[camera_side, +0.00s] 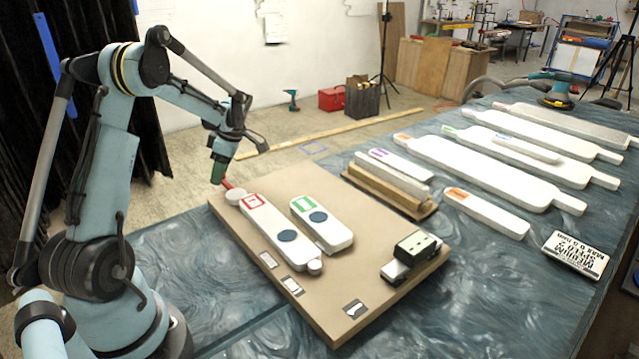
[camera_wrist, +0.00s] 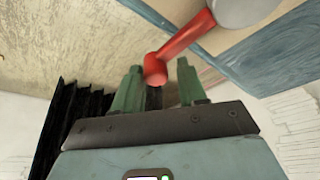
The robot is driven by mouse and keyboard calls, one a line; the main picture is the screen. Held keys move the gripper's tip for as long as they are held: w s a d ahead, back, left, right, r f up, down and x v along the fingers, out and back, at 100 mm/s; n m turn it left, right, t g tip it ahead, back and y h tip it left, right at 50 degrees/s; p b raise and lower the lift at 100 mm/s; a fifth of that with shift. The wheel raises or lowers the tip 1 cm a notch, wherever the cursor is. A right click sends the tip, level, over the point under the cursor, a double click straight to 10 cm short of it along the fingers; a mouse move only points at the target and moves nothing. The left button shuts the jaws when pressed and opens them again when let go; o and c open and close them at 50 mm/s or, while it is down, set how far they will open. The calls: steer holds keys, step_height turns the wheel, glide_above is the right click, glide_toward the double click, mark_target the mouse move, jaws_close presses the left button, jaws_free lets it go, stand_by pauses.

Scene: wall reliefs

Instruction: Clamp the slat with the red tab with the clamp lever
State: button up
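The slat with the red tab (camera_side: 268,222) lies on the brown board, a white slat with a dark blue disc; its red-outlined tab is at the far end. A grey round clamp piece (camera_side: 235,196) sits at that end. The red clamp lever (camera_side: 226,184) rises from there; it also shows in the wrist view (camera_wrist: 184,40) with a knobbed end. My gripper (camera_side: 218,178) is above the board's far-left corner. In the wrist view my gripper (camera_wrist: 160,72) has its green fingers apart, with the knob at the gap between the fingertips. Contact cannot be told.
A slat with a green tab (camera_side: 333,235) lies right beside it on the board (camera_side: 340,290). Stacked slats (camera_side: 390,182), loose white slats (camera_side: 470,172) and a label plate (camera_side: 575,254) lie on the table beyond.

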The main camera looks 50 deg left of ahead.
steer(key=shift+o, duration=0.9)
steer(key=shift+s, duration=0.1)
steer(key=v, duration=1.2)
steer(key=shift+r, duration=0.1)
